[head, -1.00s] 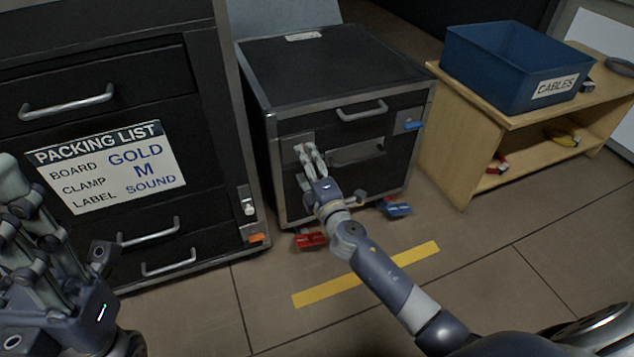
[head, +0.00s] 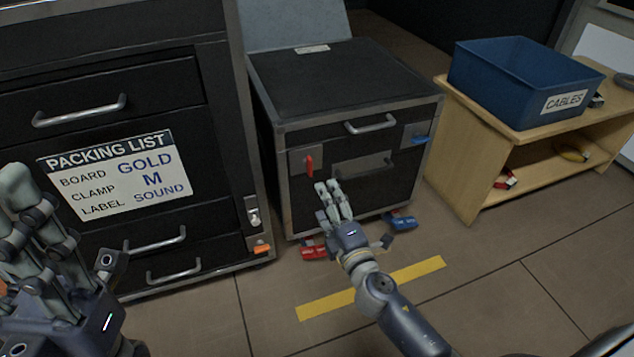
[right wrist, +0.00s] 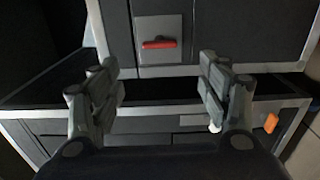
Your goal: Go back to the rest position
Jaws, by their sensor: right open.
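My right gripper (head: 334,186) is in front of the black case (head: 345,75), below its red latch (head: 310,165). It is open, with nothing between its fingers. In the right wrist view the gripper (right wrist: 160,85) has its fingers wide apart, and the red latch (right wrist: 158,43) shows beyond them, apart from them. In the head view the red latch looks upright on its plate. My left gripper (head: 38,225) is at the left edge, fingers up, in front of the drawer cabinet; I cannot tell how far it is open.
The drawer cabinet with the packing list (head: 118,175) stands left. A blue latch (head: 420,140) is on the case's right side. Red (head: 314,252) and blue (head: 402,222) pieces are at its foot. A wooden shelf (head: 470,150) with a blue CABLES bin (head: 500,85) stands right. Floor in front is clear.

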